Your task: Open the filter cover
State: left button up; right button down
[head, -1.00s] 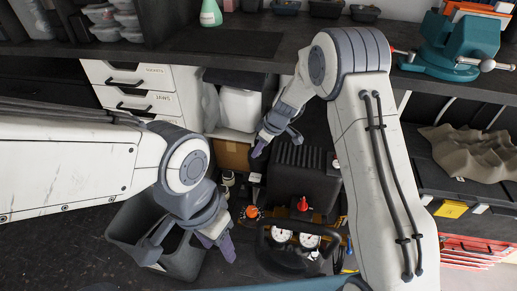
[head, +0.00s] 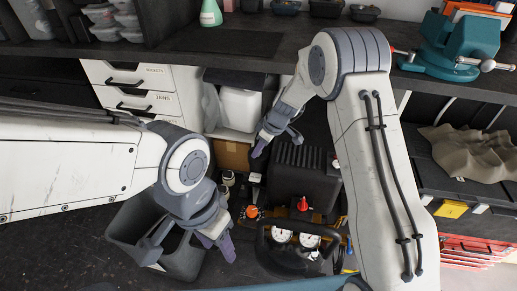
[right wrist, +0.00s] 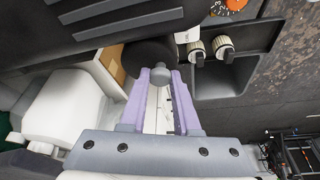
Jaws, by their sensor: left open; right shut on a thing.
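The dark round filter cover (right wrist: 147,54) shows in the right wrist view on the side of the black machine, with a small grey knob (right wrist: 161,76) at its middle. My right gripper (right wrist: 161,82) has its purple fingers on either side of this knob and is shut on it. In the head view my right gripper (head: 277,146) is at the far left side of the black machine (head: 305,172); I cannot make out the cover there. My left gripper (head: 189,250) is open and empty, over the grey bin left of the machine.
The machine's front has two round gauges (head: 282,235), a red knob (head: 303,204) and an orange dial (head: 252,212). A grey open bin (head: 125,222) stands below my left arm. The bench shelf (head: 250,45) runs behind, with white drawers (head: 150,103) under it.

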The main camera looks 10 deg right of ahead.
jog(key=shift+d, duration=0.1)
jog(key=shift+w+r+g+p, duration=0.35)
jog(key=shift+r+g+p, duration=0.05)
jog(key=shift+p, duration=0.65)
jog(key=shift+w+d+g+p, duration=0.1)
jog(key=shift+g+p, duration=0.2)
jog(key=c, duration=0.6)
grip_release()
jog(key=v, duration=1)
jog(key=shift+d+r+p, duration=0.1)
jog(key=shift+d+p, duration=0.1)
jog(key=shift+p, duration=0.2)
